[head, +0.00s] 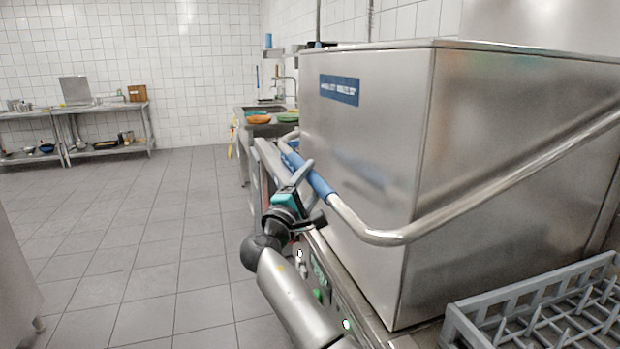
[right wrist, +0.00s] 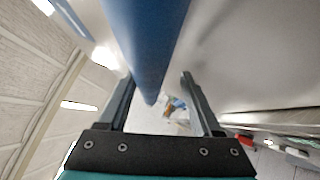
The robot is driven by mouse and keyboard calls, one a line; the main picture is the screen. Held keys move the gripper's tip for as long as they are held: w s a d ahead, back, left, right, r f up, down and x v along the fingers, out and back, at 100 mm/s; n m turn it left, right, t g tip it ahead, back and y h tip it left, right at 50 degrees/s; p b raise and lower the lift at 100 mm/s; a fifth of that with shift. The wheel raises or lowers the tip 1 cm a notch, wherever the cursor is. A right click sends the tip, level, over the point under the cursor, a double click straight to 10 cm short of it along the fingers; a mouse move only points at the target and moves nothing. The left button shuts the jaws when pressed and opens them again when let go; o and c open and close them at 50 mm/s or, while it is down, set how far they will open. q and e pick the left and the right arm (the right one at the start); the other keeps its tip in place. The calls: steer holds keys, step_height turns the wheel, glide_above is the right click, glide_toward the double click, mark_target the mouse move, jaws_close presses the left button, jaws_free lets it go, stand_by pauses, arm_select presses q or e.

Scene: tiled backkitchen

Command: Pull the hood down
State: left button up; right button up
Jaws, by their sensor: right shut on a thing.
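The hood (head: 375,140) is a large steel box over the dishwasher, with a blue label on its front. Its lower edge appears close to the machine's top. A bent steel handle bar (head: 385,236) runs around it and has a blue grip (head: 318,182) at the front. My right gripper (head: 302,176) is at the blue grip, shut on it. In the right wrist view the blue grip (right wrist: 145,45) passes between the two fingers (right wrist: 158,90). The exact contact is partly hidden. My left gripper is not in view.
A grey dish rack (head: 535,310) stands at the lower right beside the hood. A sink counter with plates (head: 259,118) is behind. The tiled floor at left is clear.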

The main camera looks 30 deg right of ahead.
steer(key=shift+o, duration=0.5)
steer(key=shift+d+f, duration=0.1)
steer(key=shift+f, duration=0.1)
steer(key=shift+r, duration=0.1)
steer(key=shift+r, duration=0.15)
steer(key=v, duration=1.5)
steer(key=shift+p, duration=0.35)
